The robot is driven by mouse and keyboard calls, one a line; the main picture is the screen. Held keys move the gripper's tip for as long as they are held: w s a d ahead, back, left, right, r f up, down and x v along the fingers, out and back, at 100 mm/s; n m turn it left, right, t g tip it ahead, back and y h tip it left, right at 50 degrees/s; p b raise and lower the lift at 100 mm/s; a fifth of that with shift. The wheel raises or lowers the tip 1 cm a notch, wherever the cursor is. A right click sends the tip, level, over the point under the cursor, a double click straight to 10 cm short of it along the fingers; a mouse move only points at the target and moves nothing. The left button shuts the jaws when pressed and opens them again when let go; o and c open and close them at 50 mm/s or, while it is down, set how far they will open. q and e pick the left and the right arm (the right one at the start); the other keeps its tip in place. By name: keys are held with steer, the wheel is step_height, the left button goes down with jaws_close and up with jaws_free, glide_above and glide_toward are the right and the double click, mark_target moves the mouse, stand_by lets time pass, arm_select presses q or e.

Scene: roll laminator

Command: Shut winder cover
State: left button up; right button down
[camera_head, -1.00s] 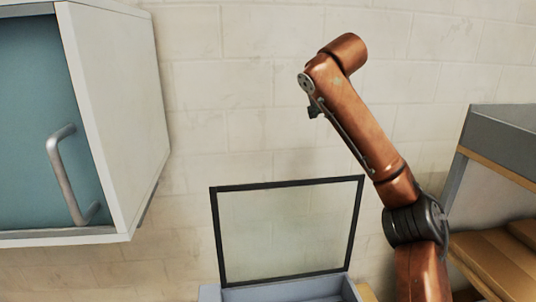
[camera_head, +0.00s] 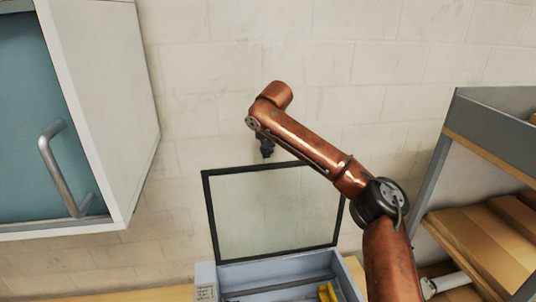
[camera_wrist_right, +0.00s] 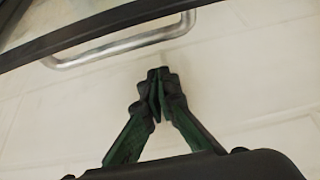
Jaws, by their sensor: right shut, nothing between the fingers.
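The winder cover (camera_head: 275,212), a clear pane in a black frame, stands raised and open at the back of the grey machine box (camera_head: 275,272). My right gripper (camera_head: 266,152) is small and dark in the head view, just above the cover's top edge, partly hidden by my copper arm. In the right wrist view its green-and-black fingers (camera_wrist_right: 157,82) are shut and empty. A silver bar handle (camera_wrist_right: 120,48) on a dark frame edge, seemingly the cover's, lies beyond the fingertips, apart from them. My left gripper is not in view.
A white cabinet with a teal door (camera_head: 22,120) and metal handle (camera_head: 62,170) hangs at the left. A grey-edged shelf unit with wooden boards (camera_head: 480,240) stands at the right. A yellow part (camera_head: 327,292) shows inside the box. Pale block wall lies behind.

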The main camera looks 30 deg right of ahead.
steer(key=s, duration=0.3)
steer(key=shift+a+f+p, duration=0.25)
steer(key=shift+a+p, duration=0.05)
steer(key=shift+a, duration=0.05)
steer(key=shift+a, duration=0.1)
